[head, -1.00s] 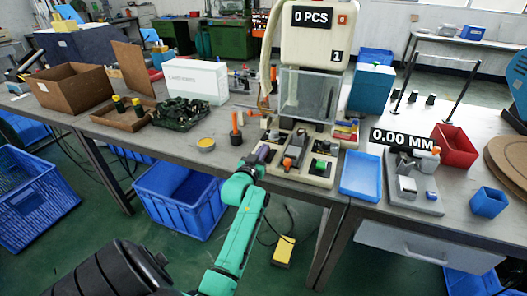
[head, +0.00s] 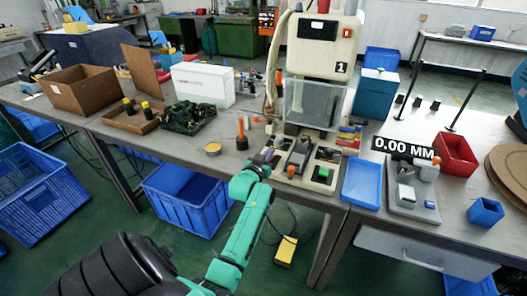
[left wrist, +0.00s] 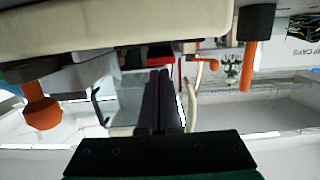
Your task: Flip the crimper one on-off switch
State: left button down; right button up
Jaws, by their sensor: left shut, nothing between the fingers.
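Crimper one (head: 337,60) is the cream machine marked 1 at the back of the bench, with a clear guard (head: 313,103) at its front. Its display (head: 313,32) is dark. Its base carries an orange knob (head: 291,171) and a green button (head: 323,173). I cannot make out for certain which part is the on-off switch. My left gripper (head: 268,156) is at the left front of the base, shut and empty. In the left wrist view its dark fingers (left wrist: 160,100) are together, with an orange knob (left wrist: 42,106) to the left, apart from them. My right gripper is not in view.
An orange-handled tool (head: 241,133) and a yellow-topped tin (head: 213,149) stand left of the crimper. A blue tray (head: 361,184) and a gauge stand (head: 408,203) reading 0.00 MM are to the right. A blue crate (head: 180,207) is below the bench.

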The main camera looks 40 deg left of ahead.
pick_arm(q)
jog(key=r, duration=0.1)
jog(key=r+p, duration=0.2)
jog(key=shift+w+a+r, duration=0.15)
jog(key=shift+w+r, duration=0.1)
jog(key=shift+r, duration=0.05)
jog(key=shift+s+d+f+b, duration=0.2)
jog(key=shift+s+b, duration=0.1)
jog(key=shift+s, duration=0.2)
jog(key=shift+s+d+f+b, duration=0.15)
jog(key=shift+s+b, duration=0.15)
jog(key=shift+s, duration=0.2)
jog(key=s+d+r, duration=0.2)
jog(key=s+r, duration=0.1)
jog(key=s, duration=0.3)
jog(key=shift+s+d+r, duration=0.2)
jog(key=shift+s+r, duration=0.2)
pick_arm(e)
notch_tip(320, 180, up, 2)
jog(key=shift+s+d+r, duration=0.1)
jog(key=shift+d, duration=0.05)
